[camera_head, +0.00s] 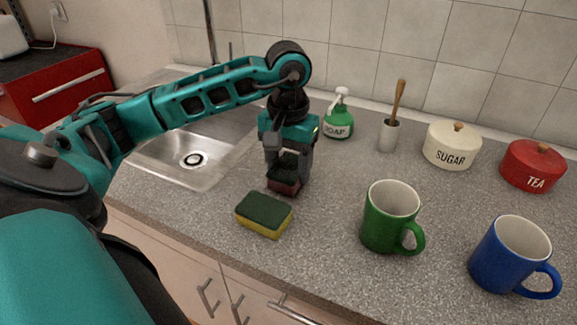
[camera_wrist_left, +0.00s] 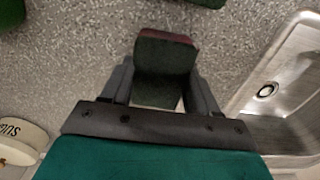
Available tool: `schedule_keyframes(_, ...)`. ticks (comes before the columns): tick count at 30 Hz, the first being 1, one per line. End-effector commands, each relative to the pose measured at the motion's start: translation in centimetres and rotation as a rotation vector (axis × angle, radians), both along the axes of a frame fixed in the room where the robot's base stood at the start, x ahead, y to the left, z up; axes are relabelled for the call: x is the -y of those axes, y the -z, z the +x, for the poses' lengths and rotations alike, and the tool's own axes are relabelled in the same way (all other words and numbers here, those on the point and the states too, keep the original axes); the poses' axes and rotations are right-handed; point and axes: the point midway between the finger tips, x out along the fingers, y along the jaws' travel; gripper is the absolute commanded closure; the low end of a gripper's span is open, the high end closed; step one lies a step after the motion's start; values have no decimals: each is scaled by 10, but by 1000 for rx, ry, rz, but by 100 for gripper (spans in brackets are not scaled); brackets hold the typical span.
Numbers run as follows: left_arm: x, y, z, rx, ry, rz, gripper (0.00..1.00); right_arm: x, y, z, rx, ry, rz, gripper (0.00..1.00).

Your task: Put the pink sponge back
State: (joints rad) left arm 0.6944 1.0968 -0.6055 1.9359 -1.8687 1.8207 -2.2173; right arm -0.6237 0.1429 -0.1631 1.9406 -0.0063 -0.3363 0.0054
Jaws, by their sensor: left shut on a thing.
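The pink sponge (camera_head: 284,186), dark green on one face and dull pink-red on the other, is between the fingers of my left gripper (camera_head: 287,172). The gripper points down and is shut on it, beside the sink's right edge. In the left wrist view the sponge (camera_wrist_left: 165,60) sits between both fingers (camera_wrist_left: 160,88), its pink edge at the far end. It is at or just above the counter; I cannot tell whether it touches. My right gripper is not in view.
A yellow sponge with a green top (camera_head: 264,214) lies just in front on the counter (camera_head: 325,215). The steel sink (camera_head: 180,172) is left. A green soap bottle (camera_head: 339,118) stands behind; a green mug (camera_head: 390,218) and blue mug (camera_head: 510,255) stand right.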

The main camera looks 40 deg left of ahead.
Motion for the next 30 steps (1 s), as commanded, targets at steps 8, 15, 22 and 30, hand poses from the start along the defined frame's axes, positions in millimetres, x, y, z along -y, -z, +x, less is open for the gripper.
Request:
schedule_keyframes(8, 0, 16, 0, -1, 1, 0, 69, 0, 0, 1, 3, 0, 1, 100)
schedule_keyframes(15, 0, 16, 0, -1, 1, 0, 20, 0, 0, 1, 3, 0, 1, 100)
schedule_keyframes(22, 0, 15, 0, 0, 1, 0, 10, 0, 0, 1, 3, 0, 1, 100)
schedule_keyframes(30, 0, 1, 1, 4, 0, 1, 10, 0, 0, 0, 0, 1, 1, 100)
